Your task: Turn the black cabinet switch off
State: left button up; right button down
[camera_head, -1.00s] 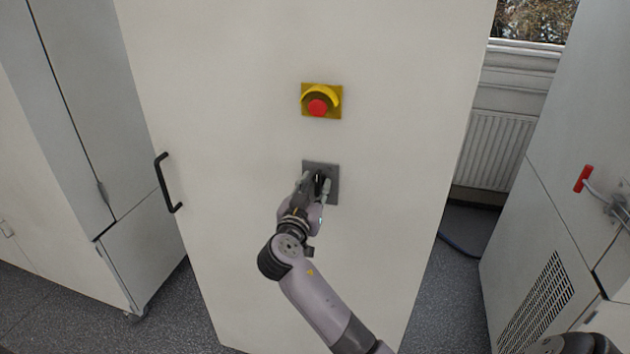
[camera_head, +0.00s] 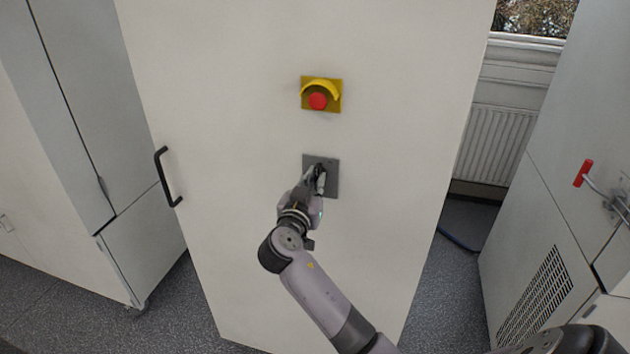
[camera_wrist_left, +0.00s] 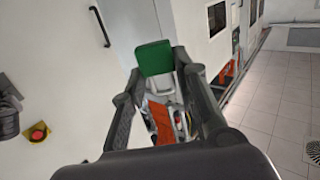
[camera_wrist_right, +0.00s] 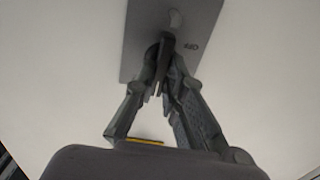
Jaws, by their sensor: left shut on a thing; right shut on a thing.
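The black cabinet switch (camera_wrist_right: 166,52) sits on a grey plate (camera_head: 331,180) on the white cabinet front. My right gripper (camera_head: 317,178) is at this plate in the head view and hides most of the switch. In the right wrist view, the fingers of the right gripper (camera_wrist_right: 162,78) are closed around the black knob. My left gripper (camera_wrist_left: 160,82) shows in the left wrist view, shut on a green-topped thing (camera_wrist_left: 154,57). The rest of that thing is partly hidden.
A red emergency button (camera_head: 317,101) on a yellow plate is above the switch. A black door handle (camera_head: 166,178) is at the cabinet's left edge. A red-handled lever (camera_head: 583,173) is on the right cabinet. Floor shows between the cabinets.

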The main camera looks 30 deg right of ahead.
jog(key=shift+n, duration=0.4)
jog(key=n+b, duration=0.1)
jog(key=n, duration=0.1)
jog(key=shift+w+a+f+n, duration=0.1)
jog(key=shift+n, duration=1.1)
jog(key=n, duration=0.2)
jog(key=shift+n, duration=0.4)
jog(key=n+p, duration=0.2)
jog(key=n, duration=0.3)
jog(key=n+p, duration=0.2)
jog(key=n, duration=0.3)
jog(key=shift+w+a+f, duration=0.1)
jog(key=shift+w+f, duration=0.05)
jog(key=shift+f, duration=0.05)
jog(key=c, duration=1.7)
grip_release()
